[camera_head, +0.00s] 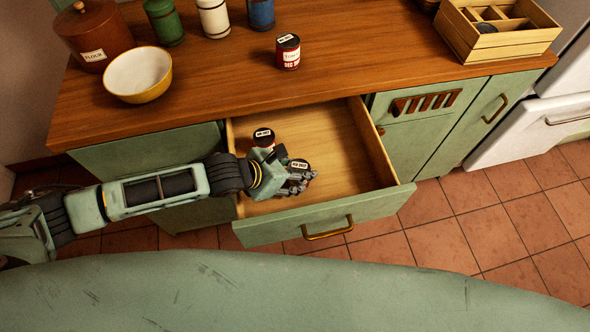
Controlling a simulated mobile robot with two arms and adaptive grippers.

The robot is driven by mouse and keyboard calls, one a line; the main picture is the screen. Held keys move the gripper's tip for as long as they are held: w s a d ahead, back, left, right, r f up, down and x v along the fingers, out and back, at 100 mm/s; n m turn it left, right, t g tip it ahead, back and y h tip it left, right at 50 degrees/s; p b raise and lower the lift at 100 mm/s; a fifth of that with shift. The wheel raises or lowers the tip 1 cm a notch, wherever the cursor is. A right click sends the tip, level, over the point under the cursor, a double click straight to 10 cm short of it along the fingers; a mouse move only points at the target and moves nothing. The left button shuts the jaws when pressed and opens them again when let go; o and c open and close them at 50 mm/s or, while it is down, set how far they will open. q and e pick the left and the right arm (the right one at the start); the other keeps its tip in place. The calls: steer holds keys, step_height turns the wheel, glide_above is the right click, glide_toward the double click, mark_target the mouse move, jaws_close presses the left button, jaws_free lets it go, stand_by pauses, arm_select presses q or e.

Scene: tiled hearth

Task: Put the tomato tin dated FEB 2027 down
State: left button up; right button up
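My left gripper (295,172) reaches from the left over the open drawer (345,150). Its fingers close around a dark-lidded tin (300,164) with a white date label on the lid; the print is too small to read surely. The fingers hide most of this tin's side, and I cannot tell whether its base touches the drawer floor. A second tin (264,137), with a dark lid and white label, stands in the drawer behind the wrist. A third tin (288,51), red and white and marked DEC, stands on the countertop. My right gripper is not in view.
The wooden counter (380,60) holds a FLOUR canister (95,32), a yellow bowl (138,75), green (164,22), white (214,18) and blue (261,13) canisters, and a divided wooden box (497,42). The drawer's right side is empty.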

arm_select(q)
steer(key=o, duration=1.4)
steer(key=shift+f, duration=0.1)
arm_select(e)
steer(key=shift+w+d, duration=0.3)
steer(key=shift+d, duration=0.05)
arm_select(q)
steer(key=shift+a+r, duration=0.1)
steer(key=shift+r, duration=0.15)
steer(key=v, duration=1.1)
steer(key=shift+s+a+r, duration=0.15)
steer(key=shift+s+r, duration=0.05)
steer(key=shift+s, duration=0.05)
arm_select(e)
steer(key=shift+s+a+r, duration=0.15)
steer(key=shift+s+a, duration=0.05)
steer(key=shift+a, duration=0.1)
arm_select(q)
steer(key=shift+r, duration=0.1)
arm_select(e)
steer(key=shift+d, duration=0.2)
